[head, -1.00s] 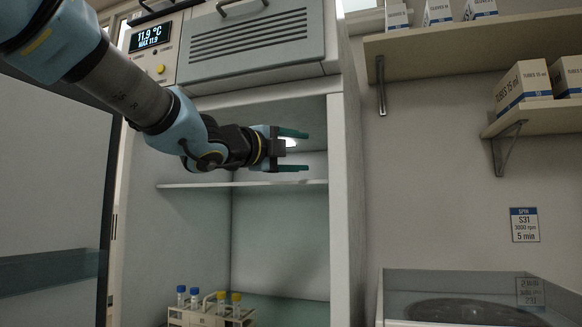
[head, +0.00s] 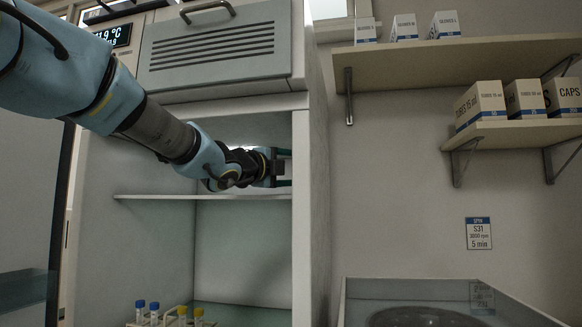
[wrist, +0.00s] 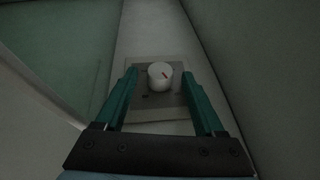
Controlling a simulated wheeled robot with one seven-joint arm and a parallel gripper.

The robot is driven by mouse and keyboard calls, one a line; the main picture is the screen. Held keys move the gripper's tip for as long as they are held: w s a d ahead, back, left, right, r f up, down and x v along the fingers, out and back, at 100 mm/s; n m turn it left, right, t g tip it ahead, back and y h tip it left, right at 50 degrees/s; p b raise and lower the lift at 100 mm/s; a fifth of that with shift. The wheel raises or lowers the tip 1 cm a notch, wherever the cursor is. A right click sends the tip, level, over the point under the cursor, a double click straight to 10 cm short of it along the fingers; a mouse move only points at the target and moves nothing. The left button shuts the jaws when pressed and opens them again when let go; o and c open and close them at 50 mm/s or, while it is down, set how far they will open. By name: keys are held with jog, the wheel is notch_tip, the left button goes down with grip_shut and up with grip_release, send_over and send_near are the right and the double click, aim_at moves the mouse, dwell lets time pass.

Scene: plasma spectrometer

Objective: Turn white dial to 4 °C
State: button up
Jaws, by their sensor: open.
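My gripper (wrist: 160,78) is open, with one green finger on each side of the dial in that view. Whether the fingers touch the dial cannot be told. In the head view my gripper (head: 284,167) is inside the open cabinet, by its right wall, and the dial is hidden. The display (head: 108,38) reads "°C" with its first digits partly covered by my arm.
A cabinet shelf (head: 210,197) lies just below my gripper. The cabinet's right side wall (head: 312,220) is close to the fingers. A rack (head: 172,317) with blue- and yellow-capped tubes stands lower in the cabinet. A clear-lidded machine (head: 450,296) stands at right.

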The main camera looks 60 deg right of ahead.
grip_shut()
jog(key=shift+r+p, duration=0.3)
jog(key=shift+p, duration=0.6)
jog(key=p, duration=0.2)
jog(key=shift+r+y+p, duration=0.2)
jog(key=shift+y+p, duration=0.15)
jog(key=shift+y, duration=0.05)
jog(key=y+p, duration=0.1)
jog(key=p, duration=0.4)
jog(key=shift+r+n, duration=0.15)
jog(key=shift+n, duration=0.25)
jog(key=shift+y+p, duration=0.3)
jog(key=shift+p, duration=0.05)
jog(key=shift+f+p, duration=0.3)
jog(key=shift+p, duration=0.15)
